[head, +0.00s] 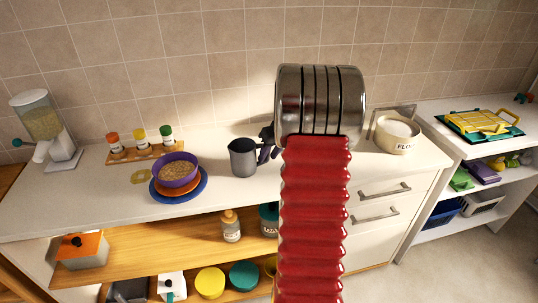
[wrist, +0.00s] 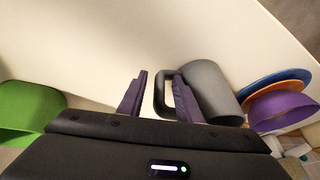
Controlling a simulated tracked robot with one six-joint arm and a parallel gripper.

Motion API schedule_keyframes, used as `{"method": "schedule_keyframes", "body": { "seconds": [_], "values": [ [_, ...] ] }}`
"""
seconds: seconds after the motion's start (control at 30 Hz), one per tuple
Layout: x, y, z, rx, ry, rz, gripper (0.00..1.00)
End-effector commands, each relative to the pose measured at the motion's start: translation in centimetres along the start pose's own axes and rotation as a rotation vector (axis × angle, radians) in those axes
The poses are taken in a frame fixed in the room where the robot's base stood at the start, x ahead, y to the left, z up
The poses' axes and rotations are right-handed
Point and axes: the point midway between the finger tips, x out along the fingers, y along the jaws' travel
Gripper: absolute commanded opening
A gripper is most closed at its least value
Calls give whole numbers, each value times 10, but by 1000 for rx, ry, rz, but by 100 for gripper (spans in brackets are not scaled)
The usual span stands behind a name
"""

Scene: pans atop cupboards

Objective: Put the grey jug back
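The grey jug (head: 243,157) stands upright on the white counter, just left of my arm in the head view. In the wrist view the jug (wrist: 214,88) is right of centre with its dark handle towards my gripper (wrist: 159,76). My gripper is open, its two purple fingers apart. The handle lies between them, with the right finger overlapping the handle's loop and close to the jug's body. I cannot tell whether either finger touches. In the head view most of my gripper is hidden behind my arm; a dark part shows beside the jug.
Left of the jug, a purple bowl (head: 176,171) sits on stacked orange and blue plates. A spice rack (head: 145,153) and a dispenser (head: 47,130) stand further left. A flour bowl (head: 396,135) is right of my arm. A green object (wrist: 28,112) is at left in the wrist view.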

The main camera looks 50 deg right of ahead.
Motion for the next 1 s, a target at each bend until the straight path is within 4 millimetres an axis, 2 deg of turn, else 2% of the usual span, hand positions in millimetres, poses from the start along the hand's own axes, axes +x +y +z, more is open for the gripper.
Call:
{"method": "schedule_keyframes", "body": {
  "seconds": [0.17, 0.37, 0.8, 1.0],
  "values": [
    [-2, 0, -1, 0, 1, 0, 32],
    [-19, 0, -2, 0, 3, 2, 32],
    [-93, 0, -2, -1, 3, 3, 32],
    [-116, 0, -1, 0, 1, 1, 32]
  ]
}}
